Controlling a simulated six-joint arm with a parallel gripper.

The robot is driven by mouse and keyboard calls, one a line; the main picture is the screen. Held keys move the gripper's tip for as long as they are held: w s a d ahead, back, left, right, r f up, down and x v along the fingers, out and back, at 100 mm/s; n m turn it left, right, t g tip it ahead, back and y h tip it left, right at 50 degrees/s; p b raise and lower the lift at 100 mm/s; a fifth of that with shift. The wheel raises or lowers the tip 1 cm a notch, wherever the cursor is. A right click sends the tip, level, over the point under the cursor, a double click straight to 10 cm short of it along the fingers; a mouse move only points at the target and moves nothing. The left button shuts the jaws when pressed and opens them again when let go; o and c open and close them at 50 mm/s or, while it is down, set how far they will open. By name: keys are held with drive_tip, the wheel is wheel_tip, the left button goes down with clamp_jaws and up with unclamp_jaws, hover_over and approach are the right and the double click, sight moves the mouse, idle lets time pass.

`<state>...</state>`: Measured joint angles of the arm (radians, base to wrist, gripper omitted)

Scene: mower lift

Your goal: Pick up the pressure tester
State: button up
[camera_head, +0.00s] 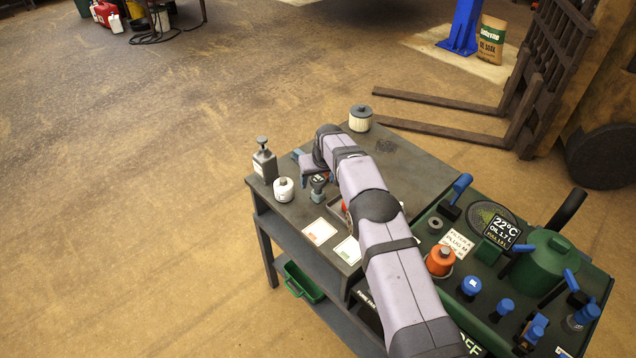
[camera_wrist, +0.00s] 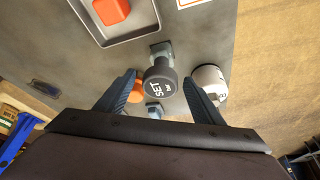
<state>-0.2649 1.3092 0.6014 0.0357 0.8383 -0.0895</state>
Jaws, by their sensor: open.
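What looks like the pressure tester (camera_wrist: 160,82) is a small upright device with a round dark knob marked "SET" and a grey block at its base. In the head view it (camera_head: 318,188) stands on the dark table, left of my arm. In the wrist view my gripper (camera_wrist: 159,79) is open, with one finger on each side of the knob. I see no clear contact.
A grey tray (camera_wrist: 150,30) holds an orange piece (camera_wrist: 111,10). Cards (camera_head: 319,231) lie in front. A pleated filter (camera_head: 360,118) stands at the table's far corner.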

drive_tip(key=c, duration=1.2)
drive_tip(key=shift+r, duration=0.15)
wheel_tip(320, 180, up, 10)
drive_tip(key=shift+f+b, duration=0.1)
drive_tip(key=shift+b, duration=1)
drive_tip(key=d+r+m+p, duration=0.1)
drive_tip(key=d+m+p, duration=0.15)
drive_tip(key=d, duration=0.85)
drive_tip(key=s+d+m+h+p, duration=0.1)
drive_tip(key=s+d+p, duration=0.1)
drive_tip(key=s+d, duration=0.5)
drive_tip(key=s+d+r+m+h+p, duration=0.1)
drive_tip(key=s+d, duration=0.6)
drive_tip(key=d, duration=0.9)
drive_tip(key=shift+r+m+p, duration=0.15)
drive_tip(key=shift+m+p, duration=0.6)
drive_tip(key=shift+p, duration=0.5)
